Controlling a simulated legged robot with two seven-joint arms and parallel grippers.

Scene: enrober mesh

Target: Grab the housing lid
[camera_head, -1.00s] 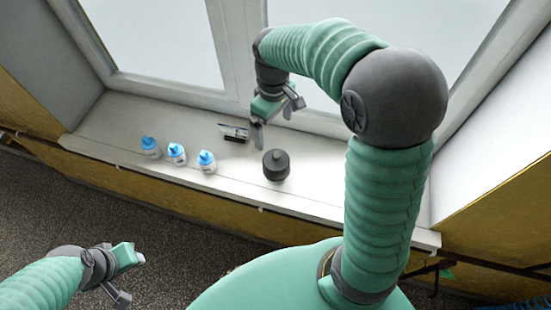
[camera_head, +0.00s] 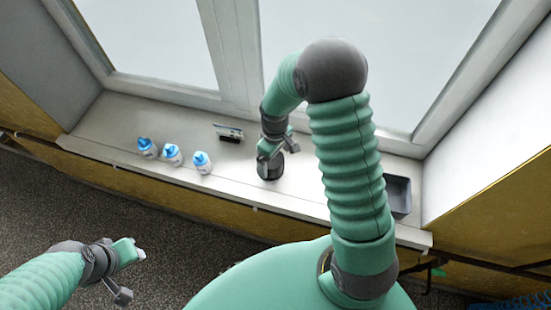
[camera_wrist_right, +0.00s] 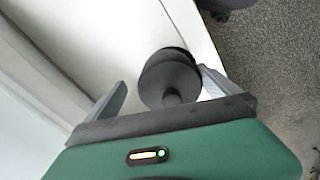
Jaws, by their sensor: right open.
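The housing lid, a dark grey round piece with a knob, stands on the white window sill (camera_head: 105,140). In the head view the lid (camera_head: 270,172) is partly hidden by my right gripper (camera_head: 277,154), which is over it. In the right wrist view the lid (camera_wrist_right: 165,75) lies between the two spread fingers of my right gripper (camera_wrist_right: 162,78), with its knob towards the palm. The right gripper is open; I cannot tell whether a finger touches the lid. My left gripper (camera_head: 133,275) is open and empty at the lower left, away from the sill.
Several things share the sill: three white bottles with blue caps (camera_head: 172,154) to the left, a small dark-and-white item (camera_head: 228,133) behind, and a dark grey open bin (camera_head: 398,192) to the right. The window stands behind. The sill is bare between bottles and lid.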

